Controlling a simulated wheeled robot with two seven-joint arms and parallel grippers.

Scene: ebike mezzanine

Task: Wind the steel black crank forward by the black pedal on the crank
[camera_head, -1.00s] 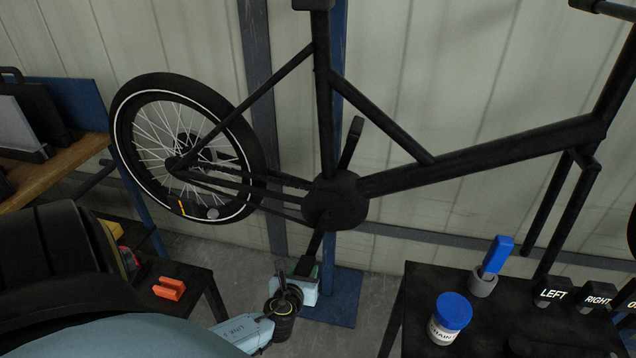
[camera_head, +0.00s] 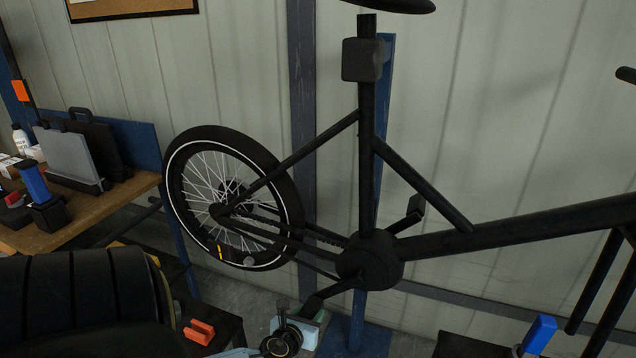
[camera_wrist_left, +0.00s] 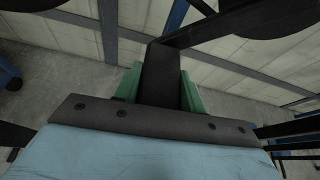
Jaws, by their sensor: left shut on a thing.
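The black bike hangs before the wall. Its black crank (camera_head: 327,291) runs down and left from the round hub (camera_head: 370,262). The opposite crank arm (camera_head: 404,222) points up and right, with a dark pedal (camera_head: 416,205) at its end. My left gripper (camera_head: 304,322) is at the lower end of the crank, low in the head view. In the left wrist view its green fingers are shut on the black pedal (camera_wrist_left: 161,75), one on each side. The gripper hides much of this pedal in the head view. My right gripper is not in view.
A blue post (camera_head: 357,318) is behind the crank. An orange block (camera_head: 199,331) is at the lower left.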

